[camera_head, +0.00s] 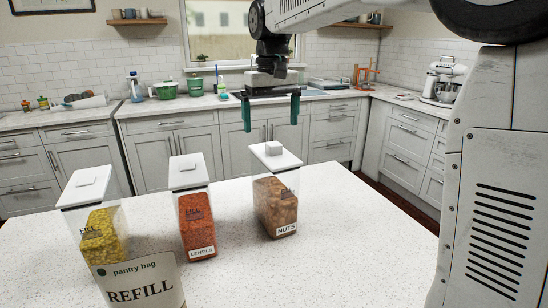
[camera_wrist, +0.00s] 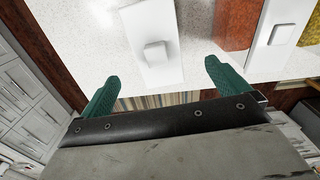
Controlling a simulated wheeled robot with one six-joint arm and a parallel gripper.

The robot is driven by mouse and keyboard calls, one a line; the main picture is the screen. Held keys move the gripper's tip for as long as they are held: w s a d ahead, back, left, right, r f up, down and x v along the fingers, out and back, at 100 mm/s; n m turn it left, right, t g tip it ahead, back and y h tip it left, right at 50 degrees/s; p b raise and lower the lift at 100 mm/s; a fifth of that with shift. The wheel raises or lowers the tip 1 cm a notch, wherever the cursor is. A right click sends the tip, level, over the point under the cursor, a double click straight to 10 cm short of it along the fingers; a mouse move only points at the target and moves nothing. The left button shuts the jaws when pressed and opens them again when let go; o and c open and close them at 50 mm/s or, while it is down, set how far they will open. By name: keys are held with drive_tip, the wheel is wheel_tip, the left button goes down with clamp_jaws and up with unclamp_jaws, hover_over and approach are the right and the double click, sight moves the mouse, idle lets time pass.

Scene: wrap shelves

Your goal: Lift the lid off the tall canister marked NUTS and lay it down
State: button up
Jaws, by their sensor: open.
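The tall clear canister marked NUTS (camera_head: 276,205) stands upright on the white counter, with brown nuts inside. Its white lid (camera_head: 274,156) with a square knob (camera_head: 273,148) sits on top. My gripper (camera_head: 270,127) is open and empty, its two green fingers pointing down above and apart from the lid. In the wrist view a white lid (camera_wrist: 149,22) with its knob (camera_wrist: 155,50) lies between and beyond the spread fingers (camera_wrist: 161,70); it appears to be the NUTS lid.
A lidded canister of red lentils (camera_head: 198,222) and one of yellow contents (camera_head: 100,237) stand to the left. A REFILL pantry bag (camera_head: 145,285) stands in front. The counter (camera_head: 350,240) is clear right of the NUTS canister.

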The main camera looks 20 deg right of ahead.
sight(274, 144)
drive_tip(key=f, duration=0.7)
drive_tip(key=shift+d+f, duration=0.2)
drive_tip(key=shift+d, duration=0.1)
drive_tip(key=c, duration=1.1)
